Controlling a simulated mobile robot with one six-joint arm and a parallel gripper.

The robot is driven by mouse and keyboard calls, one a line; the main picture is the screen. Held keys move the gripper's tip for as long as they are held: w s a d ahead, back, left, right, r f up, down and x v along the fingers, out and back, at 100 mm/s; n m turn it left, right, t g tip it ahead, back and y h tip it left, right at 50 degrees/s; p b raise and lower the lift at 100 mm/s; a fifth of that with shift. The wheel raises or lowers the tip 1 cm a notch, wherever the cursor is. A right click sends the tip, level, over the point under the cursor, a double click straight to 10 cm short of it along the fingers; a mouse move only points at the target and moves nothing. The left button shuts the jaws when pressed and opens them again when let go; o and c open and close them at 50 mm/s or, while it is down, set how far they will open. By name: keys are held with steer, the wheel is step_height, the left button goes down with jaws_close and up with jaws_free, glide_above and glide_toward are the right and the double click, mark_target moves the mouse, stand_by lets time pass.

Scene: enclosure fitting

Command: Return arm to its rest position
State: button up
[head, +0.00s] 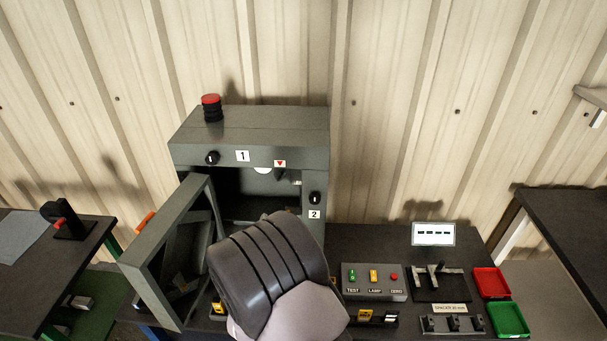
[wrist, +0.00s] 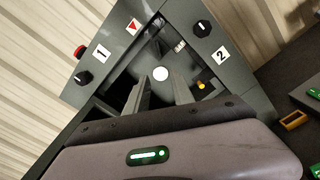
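My gripper (wrist: 160,92) shows in the wrist view with its two grey fingers apart and nothing visible between them. It points toward the open front of the grey enclosure (wrist: 232,103). In the head view my arm rises in front of the enclosure (head: 250,128) and hides my gripper and the lower right of the opening. I cannot tell whether the fingertips are inside the opening. The enclosure door (head: 152,262), with an orange handle (head: 145,222), stands open to the left.
A red button (head: 211,101) tops the enclosure. Knobs marked 1 (head: 212,158) and 2 (head: 315,198) sit on its front. Right of my arm are a control box (head: 374,284), a small display (head: 433,233), a red tray (head: 491,283) and a green tray (head: 509,320). Side tables flank the bench.

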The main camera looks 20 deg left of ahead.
steer(key=w+d+r+m+g+h+b, duration=0.1)
steer(key=w+d+r+m+b, duration=0.15)
steer(key=d+m, duration=0.2)
steer(key=w+d+r+m+g+b, duration=0.1)
steer(key=w+d+r+m, duration=0.25)
steer(key=m, duration=0.25)
steer(key=s+d+r+m+g+b, duration=0.2)
steer(key=d+m, duration=0.3)
steer(key=d, duration=0.1)
steer(key=s+d+r+m+g+b, duration=0.1)
steer(key=s+d+r+m+g, duration=0.15)
steer(key=d+m, duration=0.3)
steer(key=s+d+f+m+g+b, duration=0.1)
steer(key=s+d+m, duration=0.4)
steer(key=s, duration=0.3)
steer(key=s+d+f+m+g+h+b, duration=0.1)
steer(key=s+d+m+g, duration=0.1)
steer(key=s+d+m, duration=0.3)
steer(key=s+d+f+m+g+b, duration=0.2)
steer(key=s+d+m, duration=0.3)
steer(key=s, duration=0.8)
steer(key=shift+s, duration=0.2)
